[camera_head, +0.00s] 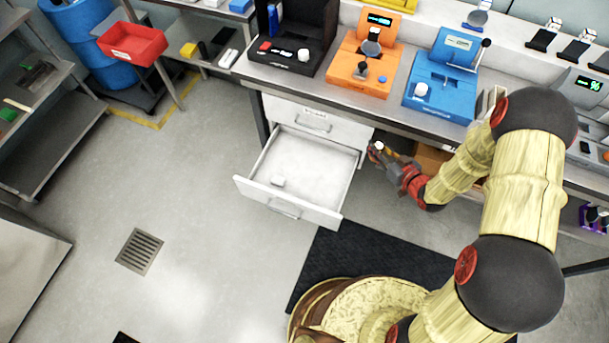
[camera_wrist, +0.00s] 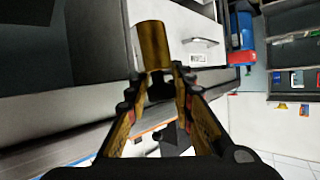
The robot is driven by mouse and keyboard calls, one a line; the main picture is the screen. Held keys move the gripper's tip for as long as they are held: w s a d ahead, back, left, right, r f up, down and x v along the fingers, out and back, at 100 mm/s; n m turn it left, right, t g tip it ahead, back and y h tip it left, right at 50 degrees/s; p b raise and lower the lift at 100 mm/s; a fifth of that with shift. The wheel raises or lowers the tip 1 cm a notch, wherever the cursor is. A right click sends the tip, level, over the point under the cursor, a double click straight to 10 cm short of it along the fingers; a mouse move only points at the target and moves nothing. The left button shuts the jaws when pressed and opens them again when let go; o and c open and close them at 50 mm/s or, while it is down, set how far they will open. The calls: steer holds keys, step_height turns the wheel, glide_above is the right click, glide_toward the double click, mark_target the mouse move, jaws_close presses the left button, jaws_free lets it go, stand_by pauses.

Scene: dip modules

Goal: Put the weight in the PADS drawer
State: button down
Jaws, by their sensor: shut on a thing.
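The weight is a brass-coloured cylinder (camera_wrist: 153,45), held between the fingertips of my gripper (camera_wrist: 160,82) in the wrist view. In the head view my gripper (camera_head: 378,151) is just right of an open drawer (camera_head: 341,209), outside its right wall and beside the cabinet front. The weight is too small there to make out clearly.
The bench above carries a black station (camera_head: 290,50), an orange machine (camera_head: 362,75) and a blue machine (camera_head: 440,85). A cardboard box (camera_head: 432,158) is under the bench behind my arm. A dark mat (camera_head: 345,262) lies in front. The floor left of the drawer is clear.

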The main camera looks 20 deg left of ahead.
steer(key=s+a+f+n+g+y+b, duration=0.25)
steer(key=s+a+f+g, duration=0.2)
steer(key=f, duration=0.45)
steer(key=n+g+y+b, duration=0.2)
steer(key=n+b, duration=0.1)
steer(key=b, duration=0.4)
glide_above(316, 189)
steer(key=shift+h, duration=0.25)
steer(key=shift+w+f, duration=0.15)
steer(key=shift+f, duration=8.9)
steer(key=shift+f, duration=0.1)
steer(key=c, duration=1.6)
jaws_free()
steer(key=shift+o, duration=0.3)
